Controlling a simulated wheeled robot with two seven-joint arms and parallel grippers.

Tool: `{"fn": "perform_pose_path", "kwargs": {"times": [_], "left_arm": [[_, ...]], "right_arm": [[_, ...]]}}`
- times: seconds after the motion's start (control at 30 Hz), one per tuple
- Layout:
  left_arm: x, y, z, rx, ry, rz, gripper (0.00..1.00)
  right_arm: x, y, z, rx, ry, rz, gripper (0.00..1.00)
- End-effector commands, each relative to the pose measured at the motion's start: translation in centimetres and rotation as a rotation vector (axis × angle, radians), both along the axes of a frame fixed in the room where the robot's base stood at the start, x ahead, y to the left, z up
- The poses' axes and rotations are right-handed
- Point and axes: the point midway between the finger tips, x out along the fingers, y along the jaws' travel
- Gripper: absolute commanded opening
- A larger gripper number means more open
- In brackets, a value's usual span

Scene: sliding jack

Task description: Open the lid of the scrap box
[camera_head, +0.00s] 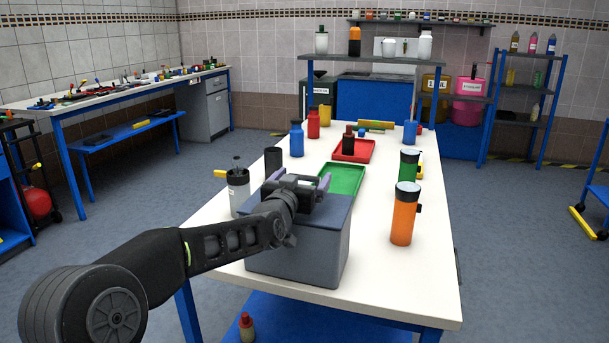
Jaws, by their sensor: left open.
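The scrap box (298,255) is a grey box at the near left part of the white table. Its flat blue-grey lid (335,208) lies shut on top. My left arm comes in from the lower left and passes in front of the box. My left gripper (300,180) is open above the far side of the lid, its fingers spread and pointing away. The gripper and wrist hide much of the lid and its far edge. I cannot tell whether a finger touches the lid. My right gripper is not in view.
A grey canister (238,190) stands close left of the box and a dark cup (273,161) behind it. A green tray (343,180) lies just beyond the box. An orange bottle (404,214) and a green bottle (408,166) stand right. The table's near right is clear.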

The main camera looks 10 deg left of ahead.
Motion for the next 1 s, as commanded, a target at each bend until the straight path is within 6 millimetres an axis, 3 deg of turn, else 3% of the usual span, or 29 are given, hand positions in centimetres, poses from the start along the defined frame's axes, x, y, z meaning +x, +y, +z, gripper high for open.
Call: {"fn": "perform_pose_path", "kwargs": {"times": [0.13, 0.43, 1.0], "left_arm": [[1.19, -0.06, 0.0, 0.0, 0.0, 0.001, 0.95], [1.35, -0.05, -0.01, 0.0, 0.0, 0.001, 0.94], [1.34, -0.04, -0.01, 0.001, 0.0, 0.001, 0.47]], "right_arm": [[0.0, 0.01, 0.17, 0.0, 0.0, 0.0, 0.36], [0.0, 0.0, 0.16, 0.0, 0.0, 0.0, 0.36], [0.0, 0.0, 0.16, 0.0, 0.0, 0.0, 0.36]]}}
